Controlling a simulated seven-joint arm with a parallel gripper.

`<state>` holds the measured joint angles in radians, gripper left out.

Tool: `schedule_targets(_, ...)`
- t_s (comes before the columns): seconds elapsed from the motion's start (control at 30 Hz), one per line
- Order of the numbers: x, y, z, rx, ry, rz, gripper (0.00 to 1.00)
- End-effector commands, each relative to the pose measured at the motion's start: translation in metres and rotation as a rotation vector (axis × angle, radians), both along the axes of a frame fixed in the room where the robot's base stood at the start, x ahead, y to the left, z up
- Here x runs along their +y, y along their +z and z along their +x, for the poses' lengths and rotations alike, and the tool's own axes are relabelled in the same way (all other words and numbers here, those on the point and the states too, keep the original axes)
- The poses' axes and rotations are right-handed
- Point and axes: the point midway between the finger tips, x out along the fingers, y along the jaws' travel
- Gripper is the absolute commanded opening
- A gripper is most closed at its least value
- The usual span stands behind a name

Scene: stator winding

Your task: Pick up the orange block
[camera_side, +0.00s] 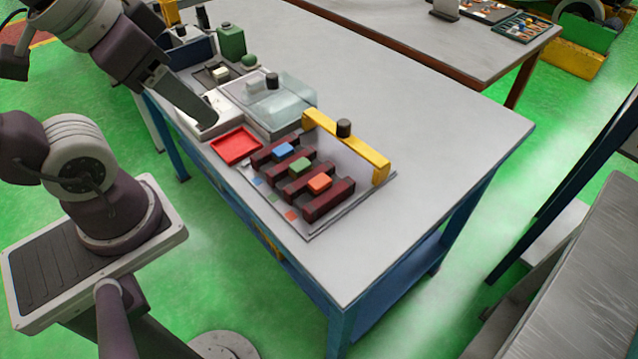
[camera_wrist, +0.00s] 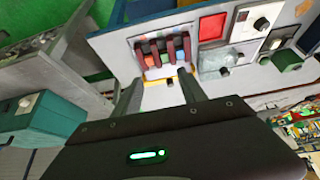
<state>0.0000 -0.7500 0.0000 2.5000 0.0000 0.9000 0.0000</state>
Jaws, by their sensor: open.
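The orange block (camera_side: 319,183) rests in the nearest gap between the dark red bars (camera_side: 329,200) of a fixture on the grey table. A green block (camera_side: 299,167) and a blue block (camera_side: 283,150) sit in the other gaps. My gripper (camera_side: 207,122) is up and to the left of the fixture in the side view, apart from the blocks. In the wrist view my gripper (camera_wrist: 160,79) has its two fingers spread with nothing between them. The fixture's dark red bars (camera_wrist: 187,46) show small beyond the fingers there.
A yellow rail (camera_side: 350,147) with a black knob (camera_side: 344,128) stands along the fixture's back. A red tray (camera_side: 236,146) lies left of it, with a clear-covered box (camera_side: 283,102) behind. Green containers (camera_side: 231,41) stand farther back. The table's right side (camera_side: 440,140) is clear.

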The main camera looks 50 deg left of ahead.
Motion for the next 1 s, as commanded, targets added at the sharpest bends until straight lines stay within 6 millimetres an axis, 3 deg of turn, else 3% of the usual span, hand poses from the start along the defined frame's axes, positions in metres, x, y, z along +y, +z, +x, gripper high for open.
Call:
schedule_targets(0.43,0.0,0.0,0.0,0.0,0.0,0.0,0.49)
schedule_targets(0.53,0.0,0.0,0.0,0.0,0.0,0.0,0.64)
schedule_targets(0.83,0.0,0.0,0.001,0.008,0.005,-0.004,0.64)
schedule_targets(1.0,-0.006,-0.017,0.026,0.228,0.143,-0.123,0.64)
